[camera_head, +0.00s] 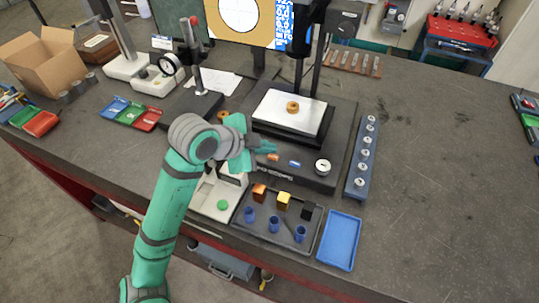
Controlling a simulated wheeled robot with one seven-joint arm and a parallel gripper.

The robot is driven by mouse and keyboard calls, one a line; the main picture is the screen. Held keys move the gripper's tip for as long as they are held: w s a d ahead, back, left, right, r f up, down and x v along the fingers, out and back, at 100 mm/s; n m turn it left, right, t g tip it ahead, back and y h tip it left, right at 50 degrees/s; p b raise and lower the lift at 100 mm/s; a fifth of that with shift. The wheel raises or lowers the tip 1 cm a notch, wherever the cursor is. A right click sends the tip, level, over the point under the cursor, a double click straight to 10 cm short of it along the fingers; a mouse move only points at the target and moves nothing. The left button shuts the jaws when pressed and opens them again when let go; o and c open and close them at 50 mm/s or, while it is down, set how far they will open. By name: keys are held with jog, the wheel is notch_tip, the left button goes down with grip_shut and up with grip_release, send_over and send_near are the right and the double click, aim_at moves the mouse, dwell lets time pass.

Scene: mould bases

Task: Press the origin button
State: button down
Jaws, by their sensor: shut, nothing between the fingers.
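A dark measuring machine (337,135) stands in the middle of the bench. Its front base carries an orange button (273,157), a blue button (294,163) and a round white dial (322,167). No label marking the origin button is readable. My gripper (275,148) is shut and empty, pointing right, with its fingertips just above the orange button in the picture. I cannot tell whether they touch the machine. My arm hides part of the machine's left front and some of a white device with a green button (223,205).
A brass-coloured ring (293,106) lies on the machine's white plate (272,112). A dark tray (265,229) with small blocks and blue cups sits in front, beside an empty blue tray (340,241). A rack of several round pieces (361,157) stands right.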

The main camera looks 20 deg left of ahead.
jog(key=shift+d, duration=0.45)
jog(key=shift+a, duration=0.2)
jog(key=shift+w, duration=0.15)
dwell(0.4)
jog(key=shift+a, duration=0.1)
jog(key=shift+d, duration=0.25)
jog(key=shift+a+f, duration=0.1)
jog(key=shift+s+a+f, duration=0.2)
jog(key=shift+f, duration=0.1)
jog(key=shift+w+f, duration=0.15)
jog(key=shift+w, duration=0.05)
dwell(0.5)
